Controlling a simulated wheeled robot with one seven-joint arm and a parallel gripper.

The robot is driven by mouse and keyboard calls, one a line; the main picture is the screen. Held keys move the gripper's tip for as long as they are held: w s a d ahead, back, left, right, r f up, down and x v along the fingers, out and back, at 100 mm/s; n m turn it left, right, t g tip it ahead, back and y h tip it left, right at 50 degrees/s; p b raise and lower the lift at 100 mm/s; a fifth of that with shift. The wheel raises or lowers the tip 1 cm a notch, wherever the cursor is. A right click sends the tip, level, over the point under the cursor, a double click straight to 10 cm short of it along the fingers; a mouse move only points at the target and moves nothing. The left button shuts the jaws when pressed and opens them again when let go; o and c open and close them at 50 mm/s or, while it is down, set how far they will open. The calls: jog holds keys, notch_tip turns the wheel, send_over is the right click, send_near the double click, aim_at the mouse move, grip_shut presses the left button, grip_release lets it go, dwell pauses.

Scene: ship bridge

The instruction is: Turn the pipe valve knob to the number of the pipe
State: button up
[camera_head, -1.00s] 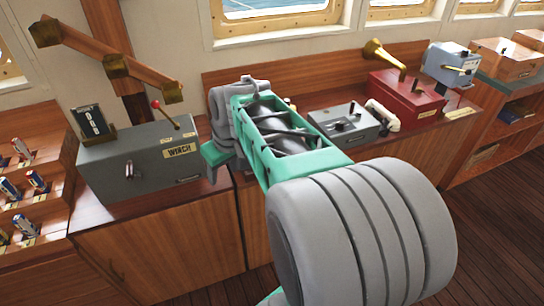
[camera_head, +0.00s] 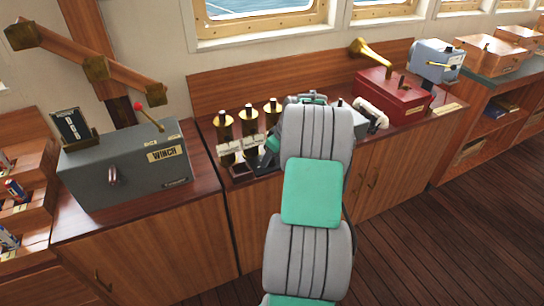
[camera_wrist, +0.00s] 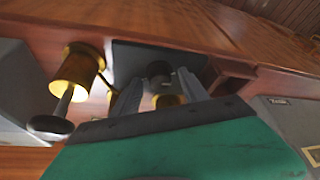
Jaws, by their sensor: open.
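Three brass pipe fittings with dark upper ends stand in a row on the wooden counter in the head view: a left one (camera_head: 225,126), a middle one (camera_head: 249,119) and a right one (camera_head: 272,112). White label plates (camera_head: 229,151) are in front of them, their text too small to read. In the wrist view a brass fitting (camera_wrist: 77,70) with a dark round knob (camera_wrist: 50,126) lies left of my gripper (camera_wrist: 160,79). Contact cannot be told. My arm hides much in the head view.
A grey winch box (camera_head: 125,165) with a red-tipped lever stands left of the fittings. A red box (camera_head: 395,95) with a brass horn and a blue-grey device (camera_head: 440,62) stand to the right. A wooden backboard (camera_head: 300,75) rises behind; the floor (camera_head: 450,240) is clear.

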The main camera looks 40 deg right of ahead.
grip_shut()
dwell(0.5)
